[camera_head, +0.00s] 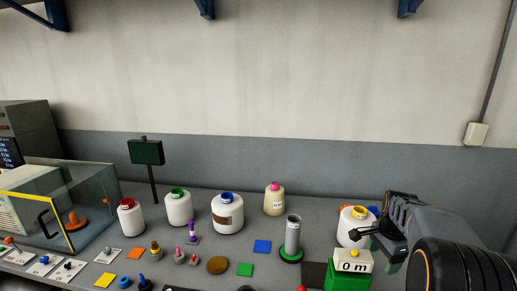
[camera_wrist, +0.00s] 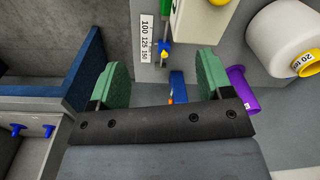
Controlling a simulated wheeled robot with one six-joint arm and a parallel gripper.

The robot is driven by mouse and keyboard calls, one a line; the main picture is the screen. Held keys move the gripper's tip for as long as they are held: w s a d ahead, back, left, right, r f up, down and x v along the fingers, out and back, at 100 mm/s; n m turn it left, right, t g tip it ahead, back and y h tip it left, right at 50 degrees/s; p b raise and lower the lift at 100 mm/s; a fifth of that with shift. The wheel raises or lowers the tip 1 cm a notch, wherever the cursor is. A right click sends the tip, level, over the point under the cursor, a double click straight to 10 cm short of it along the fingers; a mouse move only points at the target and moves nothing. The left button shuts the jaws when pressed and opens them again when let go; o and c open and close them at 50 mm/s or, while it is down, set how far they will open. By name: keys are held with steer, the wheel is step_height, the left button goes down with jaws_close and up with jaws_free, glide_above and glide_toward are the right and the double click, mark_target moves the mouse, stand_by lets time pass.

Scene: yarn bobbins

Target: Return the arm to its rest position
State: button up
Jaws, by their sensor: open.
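My arm enters at the right of the head view, and my gripper (camera_head: 378,236) hangs over the right part of the table, in front of a white bobbin with a yellow top (camera_head: 352,218). In the wrist view the two green finger pads of my gripper (camera_wrist: 163,84) stand wide apart with nothing held between them. A small blue object (camera_wrist: 177,88) shows beyond the gap. A purple tube (camera_wrist: 243,89) is just right of the right pad.
More bobbins, including a blue-topped one (camera_head: 228,216), line the back. A glass case (camera_head: 95,205) is at left. The space above the table is clear.

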steer(key=s+a+n+t, duration=0.2)
steer(key=s+a+n, duration=1.4)
steer(key=a, duration=0.3)
step_height(320, 180, down, 8)
steer(key=t+b, duration=0.1)
steer(key=b, duration=0.9)
steer(key=shift+f, duration=0.2)
steer(key=shift+s+a, duration=0.1)
